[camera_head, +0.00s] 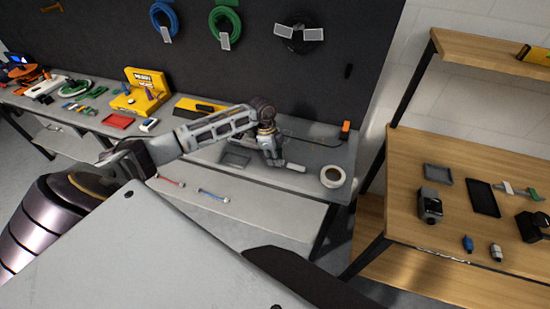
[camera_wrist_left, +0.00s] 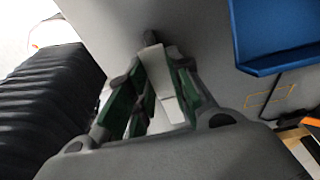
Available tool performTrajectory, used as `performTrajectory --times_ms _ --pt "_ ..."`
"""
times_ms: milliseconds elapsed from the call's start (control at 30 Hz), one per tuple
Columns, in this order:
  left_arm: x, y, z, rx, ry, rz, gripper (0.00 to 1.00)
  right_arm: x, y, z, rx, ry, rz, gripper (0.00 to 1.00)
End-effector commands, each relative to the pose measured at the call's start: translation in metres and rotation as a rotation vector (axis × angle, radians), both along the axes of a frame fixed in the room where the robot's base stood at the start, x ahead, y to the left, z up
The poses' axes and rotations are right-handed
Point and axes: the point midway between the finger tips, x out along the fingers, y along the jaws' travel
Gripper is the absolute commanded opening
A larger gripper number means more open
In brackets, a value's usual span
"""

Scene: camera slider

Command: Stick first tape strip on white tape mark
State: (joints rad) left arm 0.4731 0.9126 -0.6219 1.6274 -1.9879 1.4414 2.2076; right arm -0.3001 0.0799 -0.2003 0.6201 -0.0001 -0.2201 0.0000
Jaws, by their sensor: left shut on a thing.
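My left gripper (camera_head: 274,160) is low over the grey workbench (camera_head: 310,185), fingers pointing down. In the left wrist view its green-padded fingers (camera_wrist_left: 153,68) are close together around a white strip (camera_wrist_left: 165,103), which I take to be the tape strip. The fingers hide part of it. A small white piece (camera_head: 295,167) lies on the bench just right of the gripper; I cannot tell whether it is a strip or the tape mark. A white tape roll (camera_head: 333,176) stands further right. My right gripper is not in view.
A blue tray (camera_wrist_left: 275,35) is at the upper right in the wrist view. A yellow box (camera_head: 145,92) and a red tray (camera_head: 116,121) stand left on the bench. A wooden shelf unit (camera_head: 405,155) is at right.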

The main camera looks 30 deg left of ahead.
Motion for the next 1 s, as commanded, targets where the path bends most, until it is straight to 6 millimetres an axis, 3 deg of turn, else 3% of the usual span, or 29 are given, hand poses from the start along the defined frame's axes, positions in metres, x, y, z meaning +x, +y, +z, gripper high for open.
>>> performTrajectory --times_ms 1000 --pt "0.000 0.000 0.019 0.000 0.000 0.000 0.02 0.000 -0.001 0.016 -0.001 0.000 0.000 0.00"
